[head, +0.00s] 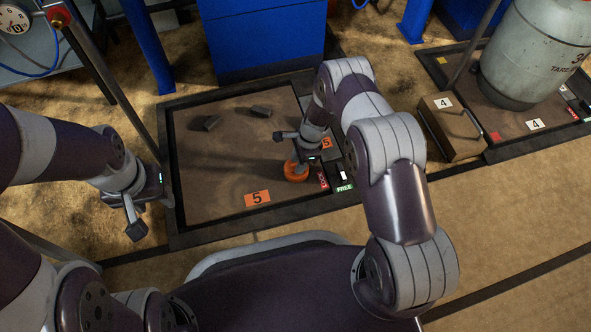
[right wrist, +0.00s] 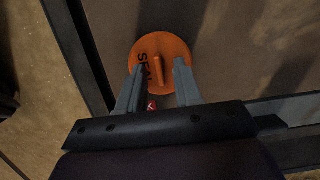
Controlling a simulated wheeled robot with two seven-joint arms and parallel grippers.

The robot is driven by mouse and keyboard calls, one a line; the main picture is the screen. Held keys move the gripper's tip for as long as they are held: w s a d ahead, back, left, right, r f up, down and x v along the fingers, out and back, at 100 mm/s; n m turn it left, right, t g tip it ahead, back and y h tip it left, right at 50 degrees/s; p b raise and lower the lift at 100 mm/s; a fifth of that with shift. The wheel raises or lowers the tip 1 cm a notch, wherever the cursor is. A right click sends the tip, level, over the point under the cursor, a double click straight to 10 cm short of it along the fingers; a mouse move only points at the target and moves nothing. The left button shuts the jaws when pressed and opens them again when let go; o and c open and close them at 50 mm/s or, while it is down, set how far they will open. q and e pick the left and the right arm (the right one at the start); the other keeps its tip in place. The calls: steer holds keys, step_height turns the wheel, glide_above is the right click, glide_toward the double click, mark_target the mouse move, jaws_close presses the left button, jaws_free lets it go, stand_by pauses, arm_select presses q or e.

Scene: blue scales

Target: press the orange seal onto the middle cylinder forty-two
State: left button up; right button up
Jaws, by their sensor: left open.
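The orange seal (head: 296,172) is a round disc lying on the platform of scale 5, near its right side. In the right wrist view the seal (right wrist: 180,48) shows the word SEAL and a raised grip ridge. My right gripper (right wrist: 158,67) is over it, with its fingers apart on either side of the ridge; contact cannot be told. It also shows in the head view (head: 300,152). My left gripper (head: 152,214) is open and empty, left of the platform. A grey cylinder (head: 530,50) stands at the upper right, its number cut off. No cylinder marked forty-two can be made out.
Red LOCK (head: 323,178) and green FREE (head: 344,188) labels are beside the seal. A brown box marked 4 (head: 452,130) stands right of my right arm. Blue cabinets are behind.

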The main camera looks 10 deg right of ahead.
mark_target(294, 165)
jaws_close()
steer(key=shift+a+p+v, duration=0.25)
steer(key=shift+p+v, duration=0.65)
steer(key=shift+v, duration=0.1)
steer(key=shift+a+p+v, duration=0.25)
steer(key=shift+p+v, duration=0.65)
steer(key=shift+v, duration=0.1)
steer(key=shift+r, duration=0.1)
